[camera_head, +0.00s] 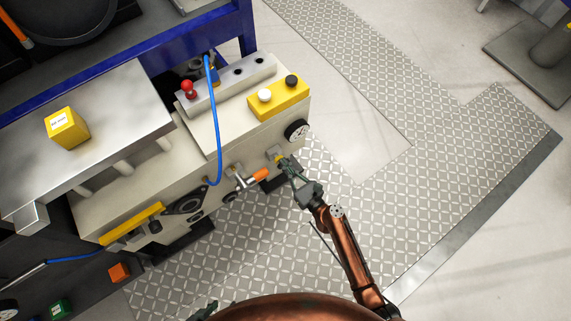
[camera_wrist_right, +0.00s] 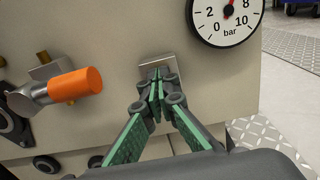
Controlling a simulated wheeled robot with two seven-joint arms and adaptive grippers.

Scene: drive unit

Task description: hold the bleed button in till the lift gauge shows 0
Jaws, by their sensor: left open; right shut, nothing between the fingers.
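The round lift gauge (camera_wrist_right: 228,18) is at the top of the right wrist view, marked in bar. Its red needle points up from the hub toward the cut-off top, away from the 0. In the head view the gauge (camera_head: 297,131) is at the unit's right corner. A small square metal plate (camera_wrist_right: 157,66) is on the panel left of and below the gauge. My right gripper (camera_wrist_right: 158,88) is shut, its fingertips in front of this plate. They hide the bleed button, so contact cannot be told. My left gripper (camera_head: 206,310) shows partly at the bottom edge, open.
An orange-handled valve (camera_wrist_right: 75,86) sticks out left of the plate. A blue hose (camera_head: 217,130) hangs over the panel. A yellow control box (camera_head: 278,98) with a white and a black button sits on top. Tread-plate floor (camera_head: 400,215) lies free to the right.

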